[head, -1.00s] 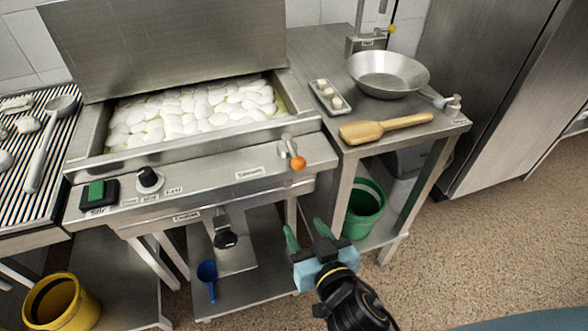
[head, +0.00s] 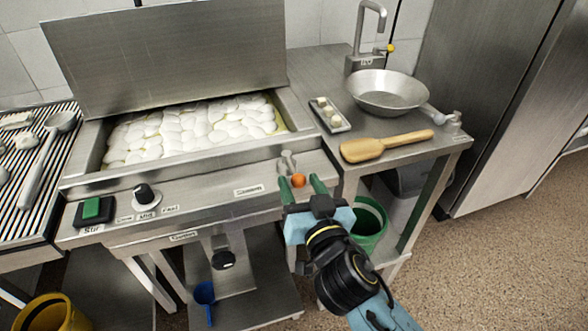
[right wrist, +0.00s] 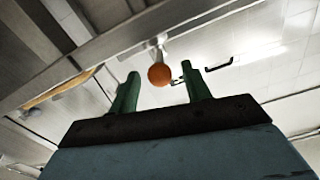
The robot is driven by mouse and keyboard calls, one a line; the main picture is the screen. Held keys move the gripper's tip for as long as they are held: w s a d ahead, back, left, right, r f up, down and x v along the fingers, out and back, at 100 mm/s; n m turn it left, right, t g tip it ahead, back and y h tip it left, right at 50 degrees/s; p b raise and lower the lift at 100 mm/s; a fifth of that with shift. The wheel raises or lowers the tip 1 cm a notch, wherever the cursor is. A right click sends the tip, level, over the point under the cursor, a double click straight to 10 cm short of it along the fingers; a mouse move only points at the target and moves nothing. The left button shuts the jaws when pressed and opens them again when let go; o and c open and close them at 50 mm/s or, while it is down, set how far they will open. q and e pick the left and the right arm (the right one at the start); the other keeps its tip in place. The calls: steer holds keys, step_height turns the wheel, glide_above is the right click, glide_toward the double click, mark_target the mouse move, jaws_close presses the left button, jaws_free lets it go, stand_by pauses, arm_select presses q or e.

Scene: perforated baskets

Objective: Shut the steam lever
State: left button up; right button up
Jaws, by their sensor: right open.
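The steam lever is a short metal handle with an orange ball knob (head: 298,180) on the front panel of the steel vat, right of a small label. My right gripper (head: 300,187) is open, its green fingers on either side of the knob in the head view. In the right wrist view the orange knob (right wrist: 159,75) shows beyond and between the spread fingertips (right wrist: 166,82). I cannot tell if the fingers touch it; nothing is gripped. My left gripper is not in view.
The vat (head: 87,178) holds many white pieces under a raised lid (head: 165,55). A dial (head: 146,196) and green switch (head: 92,208) sit left on the panel. A wooden paddle (head: 362,150) and metal pan (head: 388,92) rest on the right table. A green bucket (head: 368,222) stands below.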

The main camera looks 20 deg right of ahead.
mark_target(294, 169)
steer(key=shift+w, duration=2.25)
jaws_close()
